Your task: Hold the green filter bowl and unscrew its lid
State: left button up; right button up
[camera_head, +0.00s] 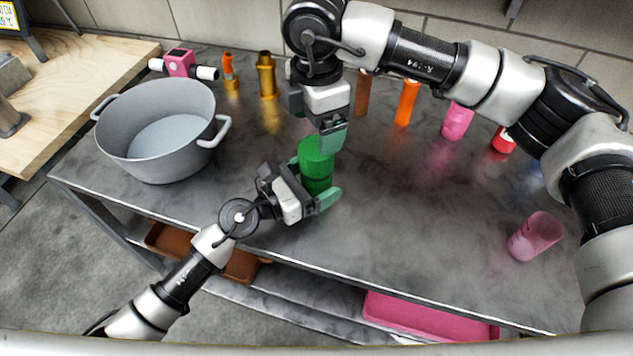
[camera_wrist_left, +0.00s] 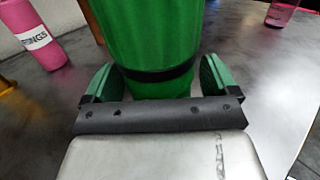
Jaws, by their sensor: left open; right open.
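The green filter bowl (camera_head: 316,184) stands upright on the grey worktop. Its green lid (camera_head: 313,155) sits on top. My left gripper (camera_head: 314,181) is open, with a finger on either side of the bowl. The left wrist view shows the bowl (camera_wrist_left: 150,35) between the two green fingertips (camera_wrist_left: 155,78), with a dark band around its lower part. My right gripper (camera_head: 333,138) is open and points down from above at the lid. Its fingers overlap the lid's upper right edge in the head view, so contact there cannot be told.
A grey pot (camera_head: 160,130) stands at left. Orange bottles (camera_head: 406,102), a pink bottle (camera_head: 457,121) and a red one (camera_head: 503,140) line the back by the wall. A pink cup (camera_head: 534,236) stands at right. The worktop's front middle is clear; a pink tray (camera_head: 430,318) lies below.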

aim_at(316, 147)
pick_arm(q)
jog(key=c, duration=1.6)
grip_shut()
pick_arm(e)
jog(key=n, duration=0.4)
jog(key=shift+f, duration=4.05)
